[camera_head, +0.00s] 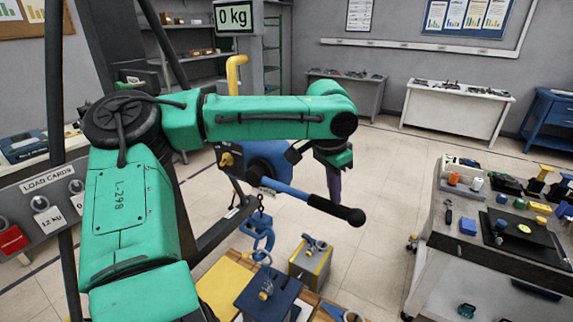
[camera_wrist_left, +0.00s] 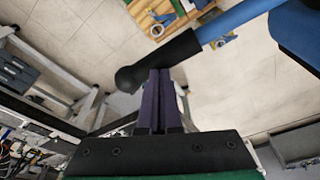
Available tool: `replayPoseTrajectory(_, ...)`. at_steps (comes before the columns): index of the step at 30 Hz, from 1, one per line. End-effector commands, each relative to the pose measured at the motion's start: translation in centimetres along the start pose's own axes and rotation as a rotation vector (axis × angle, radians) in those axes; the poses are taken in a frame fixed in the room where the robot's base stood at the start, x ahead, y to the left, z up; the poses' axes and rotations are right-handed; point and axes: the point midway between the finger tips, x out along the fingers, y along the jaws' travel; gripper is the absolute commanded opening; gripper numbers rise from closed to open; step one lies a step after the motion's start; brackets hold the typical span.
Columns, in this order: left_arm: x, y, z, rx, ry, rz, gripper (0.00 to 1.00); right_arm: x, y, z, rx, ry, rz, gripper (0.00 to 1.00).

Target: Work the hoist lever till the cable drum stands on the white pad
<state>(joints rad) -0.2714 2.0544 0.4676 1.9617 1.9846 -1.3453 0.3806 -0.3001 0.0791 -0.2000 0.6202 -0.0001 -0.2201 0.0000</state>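The hoist lever (camera_head: 292,197) is a blue rod with a black grip, slanting down to the right from the blue hoist body (camera_head: 268,160). My left gripper (camera_head: 334,188) points down, its purple fingers partly behind the lever. In the left wrist view the fingers (camera_wrist_left: 160,82) are close together and empty, their tips right by the black grip (camera_wrist_left: 158,62); I cannot tell whether they touch it. A blue hook (camera_head: 262,236) hangs above a dark blue block (camera_head: 267,295). I cannot make out a cable drum or a white pad for certain. My right gripper is not in view.
A yellow-sided box (camera_head: 310,263) stands beside the dark blue block, over wooden boards. The display (camera_head: 233,16) reads 0 kg. A load-card board (camera_head: 45,208) is at left. A cluttered workbench (camera_head: 490,225) stands at right. The floor between is clear.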

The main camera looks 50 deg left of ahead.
Motion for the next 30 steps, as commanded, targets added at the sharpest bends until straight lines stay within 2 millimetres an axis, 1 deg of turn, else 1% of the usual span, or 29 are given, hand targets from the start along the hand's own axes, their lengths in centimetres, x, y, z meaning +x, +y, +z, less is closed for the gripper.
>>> replayPoseTrajectory(1, 0.9, 0.1, 0.3, 0.0, -0.004, 0.002, 0.0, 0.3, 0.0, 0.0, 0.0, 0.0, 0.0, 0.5)
replayPoseTrajectory(3, 1.9, 0.1, 0.5, 0.0, -0.006, 0.003, 0.0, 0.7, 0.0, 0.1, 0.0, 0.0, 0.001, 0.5)
replayPoseTrajectory(8, 4.0, 0.1, 1.0, 0.0, -0.007, 0.004, 0.0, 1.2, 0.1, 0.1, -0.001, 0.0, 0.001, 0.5)
replayPoseTrajectory(10, 4.3, 0.1, 1.0, 0.0, -0.004, 0.003, 0.0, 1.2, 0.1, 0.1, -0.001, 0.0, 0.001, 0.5)
replayPoseTrajectory(18, 4.3, 0.1, 1.0, 0.0, -0.004, 0.003, 0.0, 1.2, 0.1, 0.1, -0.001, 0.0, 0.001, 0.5)
replayPoseTrajectory(20, 4.7, 0.0, 1.1, 0.0, -0.004, 0.004, 0.0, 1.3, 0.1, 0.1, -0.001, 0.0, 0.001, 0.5)
replayPoseTrajectory(24, 6.1, -0.2, 1.6, 0.0, -0.006, 0.005, 0.0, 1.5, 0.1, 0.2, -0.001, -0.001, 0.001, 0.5)
replayPoseTrajectory(26, 5.6, -0.2, 1.5, 0.0, -0.005, 0.004, 0.0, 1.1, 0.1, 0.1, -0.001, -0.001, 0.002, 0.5)
replayPoseTrajectory(27, 5.1, -0.2, 1.4, 0.0, -0.005, 0.003, 0.0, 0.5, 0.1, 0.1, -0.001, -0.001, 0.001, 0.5)
replayPoseTrajectory(29, 3.8, -0.1, 1.1, 0.0, -0.005, 0.003, 0.0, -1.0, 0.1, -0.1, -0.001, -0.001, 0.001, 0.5)
replayPoseTrajectory(30, 2.7, -0.1, 0.8, 0.0, -0.005, 0.004, 0.0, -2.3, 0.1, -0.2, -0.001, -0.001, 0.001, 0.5)
